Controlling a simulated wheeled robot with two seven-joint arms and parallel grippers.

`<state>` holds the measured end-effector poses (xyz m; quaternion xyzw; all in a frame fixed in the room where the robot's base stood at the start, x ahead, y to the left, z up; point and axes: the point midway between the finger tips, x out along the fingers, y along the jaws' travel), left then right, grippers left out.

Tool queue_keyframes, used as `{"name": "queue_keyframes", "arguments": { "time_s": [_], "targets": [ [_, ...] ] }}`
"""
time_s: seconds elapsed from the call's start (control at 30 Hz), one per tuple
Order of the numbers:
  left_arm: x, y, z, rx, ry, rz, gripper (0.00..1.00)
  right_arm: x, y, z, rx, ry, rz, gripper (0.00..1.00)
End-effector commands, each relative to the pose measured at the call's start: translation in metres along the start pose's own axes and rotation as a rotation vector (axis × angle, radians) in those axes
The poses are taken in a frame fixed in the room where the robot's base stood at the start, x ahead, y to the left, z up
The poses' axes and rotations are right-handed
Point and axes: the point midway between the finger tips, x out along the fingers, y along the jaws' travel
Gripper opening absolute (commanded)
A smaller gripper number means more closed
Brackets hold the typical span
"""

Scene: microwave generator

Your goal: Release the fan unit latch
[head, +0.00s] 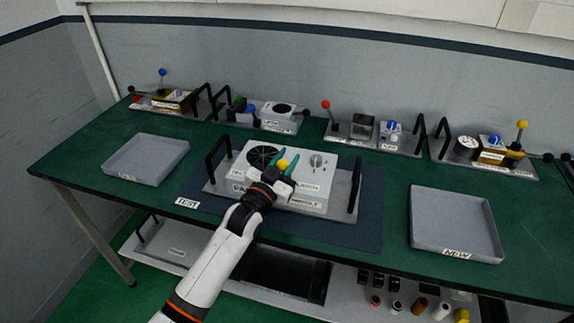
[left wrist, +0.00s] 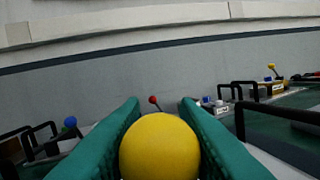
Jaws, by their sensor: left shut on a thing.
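The fan unit (head: 264,156) is a light box with a round dark fan grille and a small round dial. It sits on a metal plate with black handles at both ends, on a dark mat in the middle of the table. My left gripper (head: 283,166) is over the front of the box, its green fingers shut on a yellow ball knob (head: 282,163). In the left wrist view the yellow ball knob (left wrist: 160,146) fills the space between the two green fingers. The lever below the knob is hidden by my gripper. My right gripper is not in view.
An empty grey tray (head: 147,180) lies at the left. Another grey tray (head: 455,252), labelled NEW, lies at the right. Several other units with colored knobs stand along the back edge. A lower shelf holds small parts (head: 397,306).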

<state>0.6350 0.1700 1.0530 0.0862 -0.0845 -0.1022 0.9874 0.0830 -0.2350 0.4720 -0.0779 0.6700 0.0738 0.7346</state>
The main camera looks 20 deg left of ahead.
Motion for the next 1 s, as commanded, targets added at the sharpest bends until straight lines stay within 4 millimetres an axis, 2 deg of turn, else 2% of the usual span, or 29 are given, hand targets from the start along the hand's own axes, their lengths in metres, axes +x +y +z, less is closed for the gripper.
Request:
{"name": "queue_keyframes", "arguments": {
  "time_s": [0.07,0.4,0.43,0.53,0.57,0.83,1.0],
  "targets": [
    [-0.002,-0.001,-0.004,0.005,-0.024,0.004,0.0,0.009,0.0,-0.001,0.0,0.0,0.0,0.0],
    [-0.003,-0.001,-0.001,0.009,-0.035,0.005,0.0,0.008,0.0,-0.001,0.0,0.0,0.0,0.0],
    [-0.003,-0.001,-0.001,0.009,-0.035,0.005,0.32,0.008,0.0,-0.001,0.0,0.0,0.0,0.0],
    [-0.003,-0.001,-0.001,0.009,-0.035,0.005,0.48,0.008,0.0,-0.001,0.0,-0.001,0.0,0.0],
    [-0.003,-0.001,-0.001,0.008,-0.035,0.005,0.5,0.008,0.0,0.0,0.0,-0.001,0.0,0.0],
    [-0.004,-0.001,-0.001,0.009,-0.036,0.006,0.5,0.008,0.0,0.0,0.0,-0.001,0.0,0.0],
    [-0.021,-0.001,-0.004,0.009,-0.035,0.005,0.5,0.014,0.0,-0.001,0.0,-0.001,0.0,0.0]
  ]
}}
